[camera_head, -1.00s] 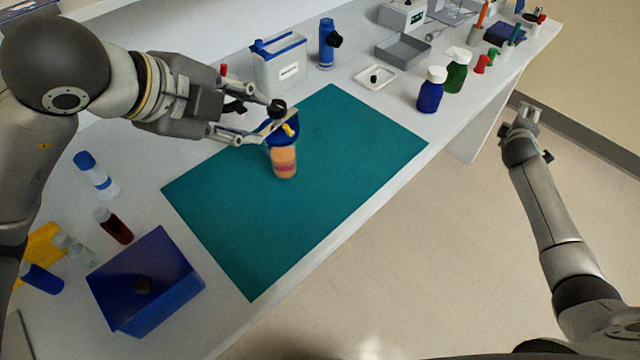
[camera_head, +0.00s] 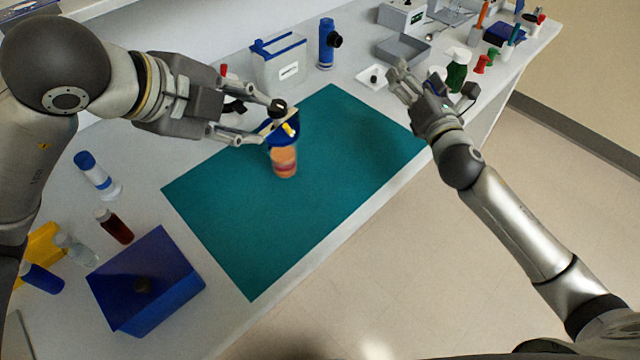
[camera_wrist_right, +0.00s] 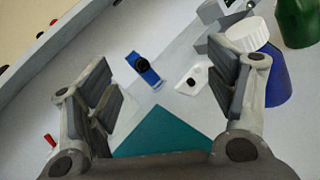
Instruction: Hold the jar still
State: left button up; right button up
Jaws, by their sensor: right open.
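The jar (camera_head: 284,162) has orange and reddish contents and a dark blue lid (camera_head: 287,139) with a small yellow part on top. It appears upright over the teal mat (camera_head: 340,140). My left gripper (camera_head: 270,122) is at the lid, its fingers spread at the lid's left side. Whether they grip it is not clear, as the fingers partly hide the lid. My right gripper (camera_head: 408,82) is open and empty, above the table beyond the mat's right corner, well away from the jar. Its two fingers also show apart in the right wrist view (camera_wrist_right: 160,105), where no jar is seen.
A blue bottle with a white cap (camera_wrist_right: 277,75) is close by my right gripper; a green bottle (camera_head: 456,75) stands near. A blue box (camera_head: 150,285) is front left. The mat's middle is clear.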

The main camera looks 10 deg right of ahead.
aim_at(292, 161)
jog(key=s+a+f+n+y, duration=0.1)
jog(key=s+a+f+n, duration=0.1)
jog(key=a, duration=0.2)
jog(key=s+a+f+n+g+y, duration=0.1)
jog(key=s+a+f+n+y, duration=0.1)
jog(key=s+a, duration=0.1)
jog(key=s+a+f+n+y, duration=0.2)
jog(key=s+a, duration=0.1)
jog(key=a, duration=0.2)
jog(key=shift+s+a+g, duration=0.1)
jog(key=shift+a+g, duration=0.1)
jog(key=shift+g, duration=0.1)
jog(key=s+a+n+y, duration=0.1)
jog(key=s+a+n, duration=0.1)
jog(key=s+a, duration=0.1)
jog(key=s+a+f+n+g+y, duration=0.1)
jog(key=s+a, duration=0.2)
jog(key=s+a+f+n+g+y, duration=0.1)
jog(key=s+a+n+y, duration=0.1)
jog(key=s+a, duration=0.1)
jog(key=shift+s+a+n, duration=0.2)
jog(key=shift+s+n, duration=0.05)
jog(key=shift+n, duration=0.05)
jog(key=shift+a, duration=0.2)
jog(key=shift+w+a, duration=0.2)
jog(key=x, duration=1)
jog(key=c, duration=1.4)
